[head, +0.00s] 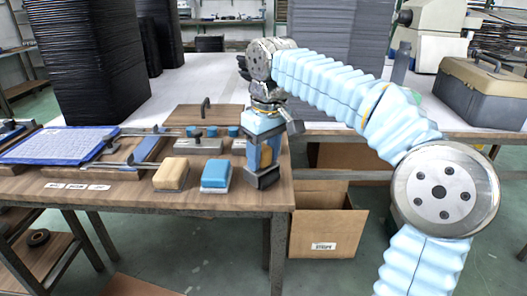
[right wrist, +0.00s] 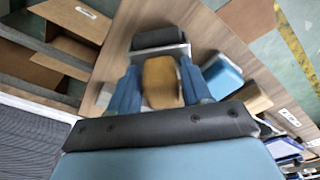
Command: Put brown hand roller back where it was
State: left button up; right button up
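My right gripper (head: 264,172) is above the wooden table (head: 130,198), near its right end, pointing down. In the right wrist view a brown rounded piece (right wrist: 161,82), which I take for the brown hand roller, sits between the two blue fingers of my right gripper (right wrist: 160,88). The fingers look shut on it, with a dark bar and a pale band beyond. That view is blurred, and in the head view the fingers mostly hide the roller. My left gripper is not in view.
A tan block (head: 171,174) and a blue block (head: 216,176) sit left of the gripper. Behind them are small blue-topped pieces, a grey handled tool (head: 198,143) and a blue sheet (head: 58,145). An open cardboard box (head: 325,222) stands below the table's right end.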

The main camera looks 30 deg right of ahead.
jog(key=shift+o, duration=0.2)
jog(key=shift+f, duration=0.2)
jog(key=shift+r, duration=0.25)
notch_tip(320, 180, up, 13)
jog(key=s+p, duration=0.1)
jog(key=p, duration=0.2)
jog(key=shift+s, duration=0.15)
